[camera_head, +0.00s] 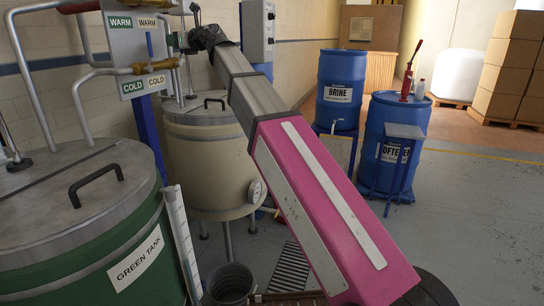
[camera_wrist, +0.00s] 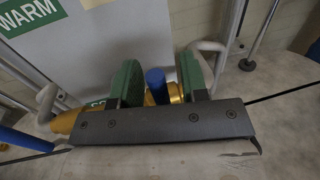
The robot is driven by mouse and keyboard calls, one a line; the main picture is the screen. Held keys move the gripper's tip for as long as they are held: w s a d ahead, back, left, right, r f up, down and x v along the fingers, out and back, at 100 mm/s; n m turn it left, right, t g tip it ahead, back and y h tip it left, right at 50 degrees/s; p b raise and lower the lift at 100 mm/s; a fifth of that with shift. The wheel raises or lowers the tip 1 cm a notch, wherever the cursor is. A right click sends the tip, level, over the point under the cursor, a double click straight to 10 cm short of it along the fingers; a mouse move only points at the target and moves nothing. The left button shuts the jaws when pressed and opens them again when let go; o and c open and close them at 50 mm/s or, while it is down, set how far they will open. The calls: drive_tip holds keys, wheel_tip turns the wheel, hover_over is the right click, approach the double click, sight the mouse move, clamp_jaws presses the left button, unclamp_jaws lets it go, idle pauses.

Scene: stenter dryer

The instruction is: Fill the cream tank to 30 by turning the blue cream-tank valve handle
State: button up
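The blue valve handle (camera_wrist: 156,85) stands upright between the green finger pads of my gripper (camera_wrist: 157,82) in the wrist view. Small gaps show on both sides of the handle, so the gripper is open around it. A brass valve body (camera_wrist: 175,93) shows behind the gripper bar. In the head view my gripper (camera_head: 178,40) is at the right side of the grey valve panel (camera_head: 130,42), and the handle there is hidden. The cream tank (camera_head: 205,160) stands below with its lid on. A small round white dial (camera_head: 255,191) is on its side; its reading is too small to tell.
Another blue handle (camera_head: 150,45) is on the panel's front. The green tank (camera_head: 80,220) stands at the left, with a white scale strip (camera_head: 181,240) beside it. A grey bucket (camera_head: 230,284) is on the floor. Blue barrels (camera_head: 340,90) stand behind; floor at right is clear.

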drive_tip(key=shift+d, duration=0.1)
drive_tip(key=v, duration=1)
drive_tip(key=shift+s+d, duration=0.2)
drive_tip(key=shift+d, duration=0.05)
idle(0.3)
